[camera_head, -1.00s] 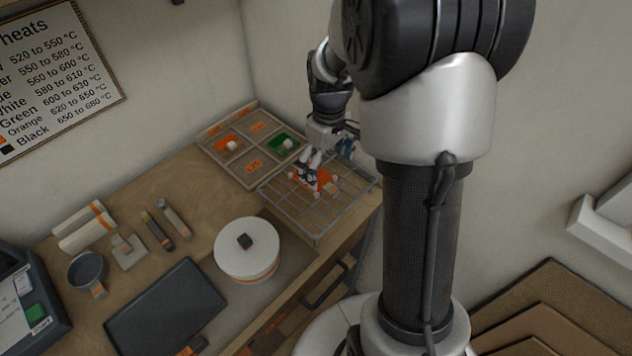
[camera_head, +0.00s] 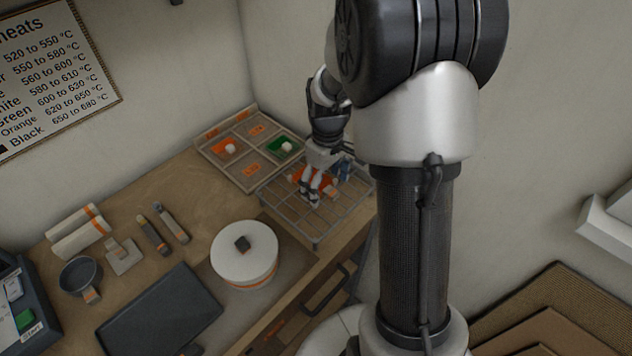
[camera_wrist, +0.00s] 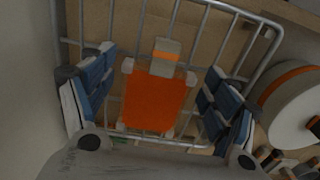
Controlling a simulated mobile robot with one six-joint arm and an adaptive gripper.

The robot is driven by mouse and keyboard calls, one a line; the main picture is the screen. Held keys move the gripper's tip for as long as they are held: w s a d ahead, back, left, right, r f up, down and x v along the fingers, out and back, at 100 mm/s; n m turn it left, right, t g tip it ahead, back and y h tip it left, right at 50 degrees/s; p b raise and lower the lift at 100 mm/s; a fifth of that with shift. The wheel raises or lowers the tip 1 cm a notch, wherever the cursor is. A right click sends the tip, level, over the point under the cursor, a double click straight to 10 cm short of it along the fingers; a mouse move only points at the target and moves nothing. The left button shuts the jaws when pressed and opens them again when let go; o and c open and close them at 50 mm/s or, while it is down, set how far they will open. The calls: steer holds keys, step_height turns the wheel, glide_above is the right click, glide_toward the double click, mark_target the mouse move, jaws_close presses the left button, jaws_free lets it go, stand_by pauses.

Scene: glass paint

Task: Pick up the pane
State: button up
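The orange pane (camera_wrist: 153,101) lies on the wire rack (camera_wrist: 142,25). It has pale corner pieces and a pale tab with an orange stripe at one edge. In the head view the pane (camera_head: 328,184) is partly hidden behind my gripper (camera_head: 313,192). In the wrist view my gripper (camera_wrist: 158,68) is open, with one blue-padded finger on each side of the pane. Gaps show between both fingers and the pane. Whether the fingertips are down at the pane's height I cannot tell.
A divided tray (camera_head: 215,165) with orange and green pieces stands behind the rack. A white lidded pot (camera_head: 245,262) stands left of the rack in the head view, also close to the right finger side in the wrist view (camera_wrist: 291,100). Walls lie close behind.

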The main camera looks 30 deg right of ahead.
mark_target(325, 188)
steer(key=c, duration=0.7)
step_height(325, 188, up, 23)
steer(key=p, duration=0.9)
